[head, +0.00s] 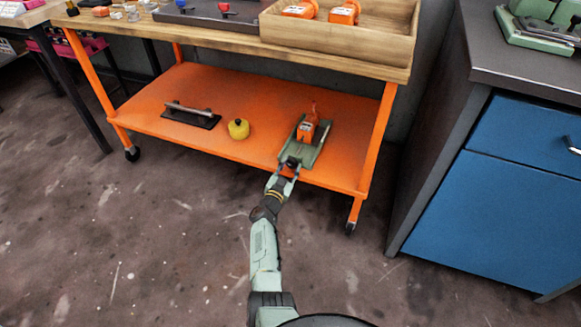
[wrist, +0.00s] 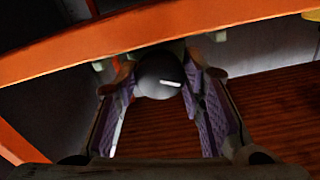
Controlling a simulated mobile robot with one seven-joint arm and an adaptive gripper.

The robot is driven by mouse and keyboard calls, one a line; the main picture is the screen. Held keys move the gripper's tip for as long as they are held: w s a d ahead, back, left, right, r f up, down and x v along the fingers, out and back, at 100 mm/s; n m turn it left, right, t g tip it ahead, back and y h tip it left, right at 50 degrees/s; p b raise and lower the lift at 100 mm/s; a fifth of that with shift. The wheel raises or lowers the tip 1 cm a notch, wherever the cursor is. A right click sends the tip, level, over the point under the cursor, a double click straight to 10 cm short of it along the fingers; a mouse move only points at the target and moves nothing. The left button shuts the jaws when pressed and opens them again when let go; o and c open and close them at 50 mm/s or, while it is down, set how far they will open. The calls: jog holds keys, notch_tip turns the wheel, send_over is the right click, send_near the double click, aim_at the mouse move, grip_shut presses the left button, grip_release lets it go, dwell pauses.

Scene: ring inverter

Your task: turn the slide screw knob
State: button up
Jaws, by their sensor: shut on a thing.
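The slide screw knob (head: 292,162) is a small dark knob at the near end of a grey-green slide device (head: 309,156) on the orange lower shelf. In the wrist view it is a dark round knob (wrist: 158,72) with a short white mark on its face. My gripper (head: 286,171) reaches it from the front of the shelf. Its two purple-padded fingers (wrist: 160,88) stand on both sides of the knob and are shut on it. Most of the slide device is hidden behind the knob in the wrist view.
An orange block-like part (head: 307,129) sits on the slide device. A yellow round item (head: 238,129) and a dark plate with a bar handle (head: 191,115) lie on the shelf to the left. The shelf's front edge (wrist: 150,38) crosses the wrist view. A blue cabinet (head: 490,205) stands right.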

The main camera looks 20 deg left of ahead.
jog(key=o, duration=1.2)
jog(key=shift+c, duration=0.2)
